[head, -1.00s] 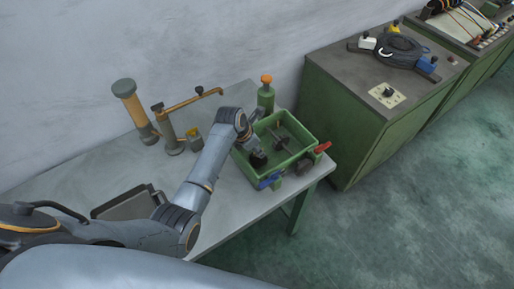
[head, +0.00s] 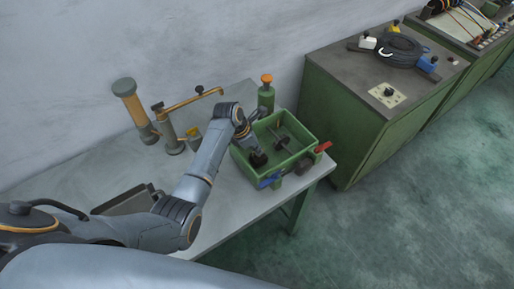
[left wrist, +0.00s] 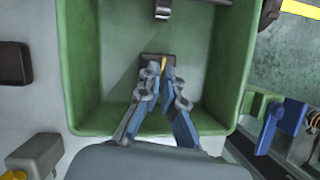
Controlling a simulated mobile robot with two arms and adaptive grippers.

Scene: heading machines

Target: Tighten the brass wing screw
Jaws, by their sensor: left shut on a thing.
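The brass wing screw shows only as a thin yellow sliver (left wrist: 164,66) between my left fingertips, in front of a small dark block (left wrist: 148,58) inside the green bin (left wrist: 84,60). My fingers hide most of it, so its angle cannot be told. My left gripper (left wrist: 162,78) is shut on it, reaching down into the bin. In the head view the left gripper (head: 258,158) is at the left inside of the bin (head: 311,134), and the screw is hidden there. My right gripper is not in view.
A red handle (head: 322,147) and a blue handle (head: 270,181) stick out at the bin's front side. A green bottle with an orange cap (head: 266,95) stands behind it. A brass-armed stand (head: 173,138) is at left. A green cabinet (head: 350,130) stands right, past a floor gap.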

